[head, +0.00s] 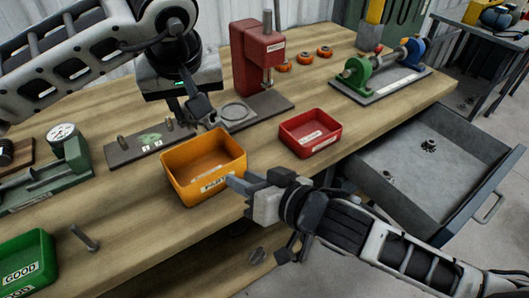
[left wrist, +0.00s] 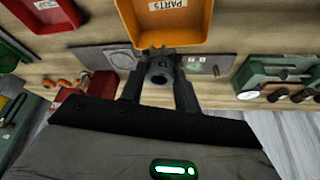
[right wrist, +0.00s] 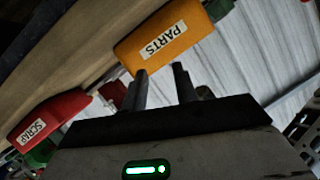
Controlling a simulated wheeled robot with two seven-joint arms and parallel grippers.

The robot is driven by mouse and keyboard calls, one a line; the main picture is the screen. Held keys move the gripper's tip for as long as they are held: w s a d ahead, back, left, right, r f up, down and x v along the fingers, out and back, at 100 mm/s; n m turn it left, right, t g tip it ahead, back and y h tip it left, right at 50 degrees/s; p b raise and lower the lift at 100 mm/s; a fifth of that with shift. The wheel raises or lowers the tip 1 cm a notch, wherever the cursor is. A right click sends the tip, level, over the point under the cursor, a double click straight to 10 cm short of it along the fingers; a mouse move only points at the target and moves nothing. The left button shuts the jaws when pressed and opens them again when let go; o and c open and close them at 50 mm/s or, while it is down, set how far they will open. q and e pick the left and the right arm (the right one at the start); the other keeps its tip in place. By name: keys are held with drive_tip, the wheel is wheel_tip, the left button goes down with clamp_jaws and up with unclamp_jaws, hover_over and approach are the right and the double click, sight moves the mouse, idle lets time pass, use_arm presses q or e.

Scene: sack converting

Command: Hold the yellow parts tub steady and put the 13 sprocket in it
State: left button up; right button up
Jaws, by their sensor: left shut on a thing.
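The yellow parts tub (head: 193,182) stands upright on the workbench with its PARTS label facing the front edge. It looks empty in the head view. My left gripper (left wrist: 158,88) is shut on a dark toothed sprocket (left wrist: 160,68) with a round hub; I cannot read a number on it. In the head view the left gripper (head: 203,108) is just behind the tub's back rim, above the bench. My right gripper (head: 238,184) is open, its fingertips close to the tub's front right corner. In the right wrist view the tub (right wrist: 172,28) lies just beyond the parted fingers; contact is unclear.
A red scrap tub (head: 308,140) stands right of the yellow tub, and a green GOOD tub (head: 25,265) at front left. A red press (head: 258,62) and a dark fixture plate (head: 125,150) are behind. An open drawer (head: 440,175) at right holds small dark parts.

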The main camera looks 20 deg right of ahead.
sight(234, 140)
drive_tip(key=w+d+r+n+h, duration=0.2)
drive_tip(key=d+r+n+h, duration=0.1)
drive_tip(key=d+r, duration=0.1)
drive_tip(key=x, duration=1.2)
drive_tip(key=shift+w+a, duration=0.1)
drive_tip(key=shift+a, duration=0.1)
clamp_jaws()
